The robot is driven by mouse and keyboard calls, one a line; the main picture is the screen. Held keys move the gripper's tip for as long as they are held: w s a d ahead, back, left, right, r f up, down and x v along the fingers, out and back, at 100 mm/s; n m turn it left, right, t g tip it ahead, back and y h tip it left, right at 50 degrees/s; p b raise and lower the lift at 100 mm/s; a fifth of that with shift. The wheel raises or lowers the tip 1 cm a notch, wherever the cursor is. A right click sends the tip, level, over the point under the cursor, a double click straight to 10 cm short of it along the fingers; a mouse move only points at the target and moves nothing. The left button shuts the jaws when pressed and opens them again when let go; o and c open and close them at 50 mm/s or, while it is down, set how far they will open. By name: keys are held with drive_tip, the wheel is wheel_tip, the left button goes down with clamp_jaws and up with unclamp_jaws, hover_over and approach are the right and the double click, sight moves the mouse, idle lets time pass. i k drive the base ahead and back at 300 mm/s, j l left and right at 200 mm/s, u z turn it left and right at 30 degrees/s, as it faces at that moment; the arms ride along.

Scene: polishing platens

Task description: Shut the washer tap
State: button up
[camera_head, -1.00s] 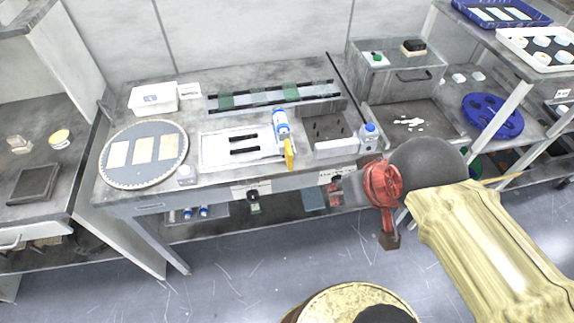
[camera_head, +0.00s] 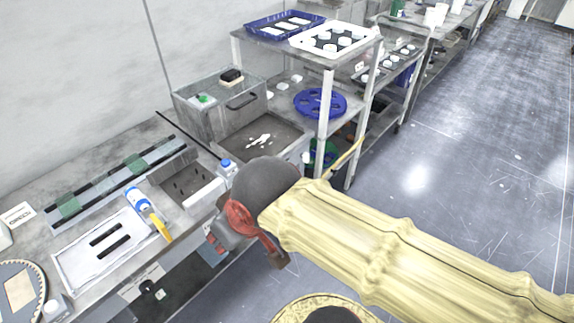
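No tap is clearly identifiable at this size. A grey metal box (camera_head: 215,108) with a dark handle on its front stands at the back of the bench. A small green-topped piece (camera_head: 204,99) and a black-and-cream brush-like block (camera_head: 231,76) are on its top. In front of it is a shallow grey basin (camera_head: 293,152) with a white patch inside. My gripper (camera_head: 262,243), red with a dark tip, hangs in front of the bench edge, apart from the box. Its fingers are seen from behind, and their opening is unclear. My arm hides part of the bench edge.
A shelf rack with a blue tray (camera_head: 262,31), a white tray (camera_head: 352,46) and a blue wheel-like disc (camera_head: 320,93) stands right of the basin. Open floor (camera_head: 470,160) is at right.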

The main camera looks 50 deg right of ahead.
sight(306, 156)
drive_tip(key=z, duration=1.55)
drive_tip(key=i+j+u, duration=0.15)
drive_tip(key=i+u, duration=0.15)
drive_tip(key=i, duration=0.4)
